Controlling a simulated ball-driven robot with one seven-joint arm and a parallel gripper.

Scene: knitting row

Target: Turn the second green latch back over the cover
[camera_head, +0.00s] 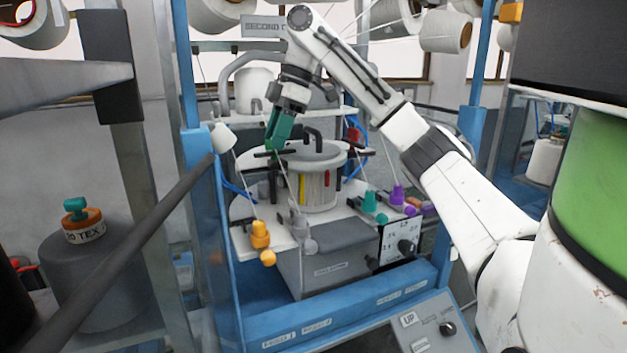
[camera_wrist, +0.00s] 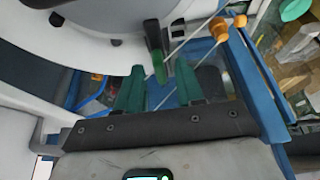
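The round white cover (camera_head: 318,152) with a black handle sits on the knitting cylinder in the head view. Its pale curved edge (camera_wrist: 95,22) also fills the top left of the wrist view. My gripper (camera_head: 273,146) has teal fingers and points down at the cover's left side. In the wrist view its two fingers (camera_wrist: 160,68) stand apart. A dark green latch (camera_wrist: 155,45) reaches down into the gap between the fingertips, with no clear contact on both sides. The gripper hides most of this latch in the head view. I cannot make out another green latch.
Blue posts (camera_head: 190,90) frame the machine, and a dark bar (camera_head: 140,240) crosses at left.

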